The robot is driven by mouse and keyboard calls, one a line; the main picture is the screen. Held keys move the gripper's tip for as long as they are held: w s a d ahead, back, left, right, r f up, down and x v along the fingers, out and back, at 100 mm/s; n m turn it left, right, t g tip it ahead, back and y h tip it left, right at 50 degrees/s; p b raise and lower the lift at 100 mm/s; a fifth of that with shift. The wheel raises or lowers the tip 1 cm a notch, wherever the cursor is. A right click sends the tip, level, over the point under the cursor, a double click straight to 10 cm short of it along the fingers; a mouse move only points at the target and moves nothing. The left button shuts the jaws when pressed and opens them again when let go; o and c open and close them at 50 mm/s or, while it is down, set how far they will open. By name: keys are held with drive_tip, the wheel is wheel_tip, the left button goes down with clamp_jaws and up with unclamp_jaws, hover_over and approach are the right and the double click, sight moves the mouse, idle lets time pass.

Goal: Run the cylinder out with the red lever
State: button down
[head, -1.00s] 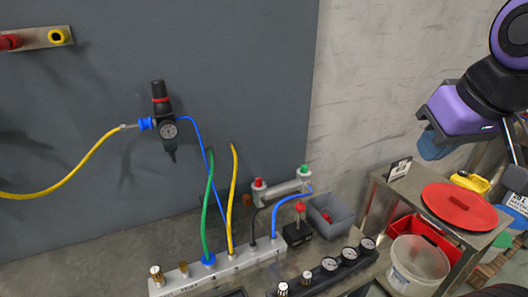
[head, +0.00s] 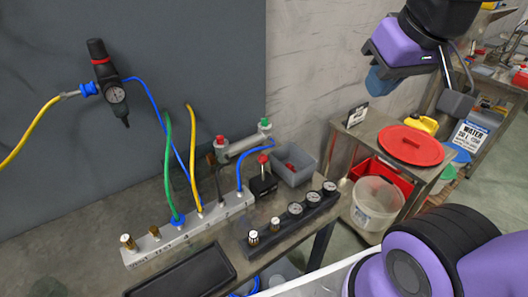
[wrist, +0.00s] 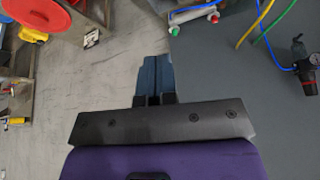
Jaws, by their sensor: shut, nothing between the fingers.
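The red lever (head: 262,159) stands upright on a small black valve block on the bench. The grey cylinder (head: 243,144) lies behind it against the wall, with a red fitting at its left end and a green one at its right. It also shows at the top of the wrist view (wrist: 195,14). I cannot tell whether its rod is out. A blue hose runs from the manifold (head: 190,232) towards the cylinder. My gripper (head: 384,86) is up at the right, well away from the lever. Its blue fingers are together and empty in the wrist view (wrist: 155,75).
A grey bin (head: 294,174) with red bits sits right of the lever. A gauge block (head: 292,220) and a black tray (head: 180,275) lie in front. Upright green and yellow hoses stand left of the lever. A side table holds a red lid (head: 410,146).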

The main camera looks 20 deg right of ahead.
drive_tip(key=w+a+f+m+g+y, duration=0.1)
drive_tip(key=w+f+m+g, duration=0.25)
drive_tip(key=w, duration=0.75)
drive_tip(key=w+a+f+m+g+y, duration=0.1)
drive_tip(key=w+a+f+m+g, duration=0.3)
drive_tip(key=w, duration=0.7)
drive_tip(key=m+g+y, duration=0.1)
drive_tip(key=m+y, duration=0.1)
approach(263, 169)
drive_tip(key=shift+a+x, duration=0.25)
drive_tip(key=shift+x, duration=1.1)
drive_tip(key=shift+r, duration=0.1)
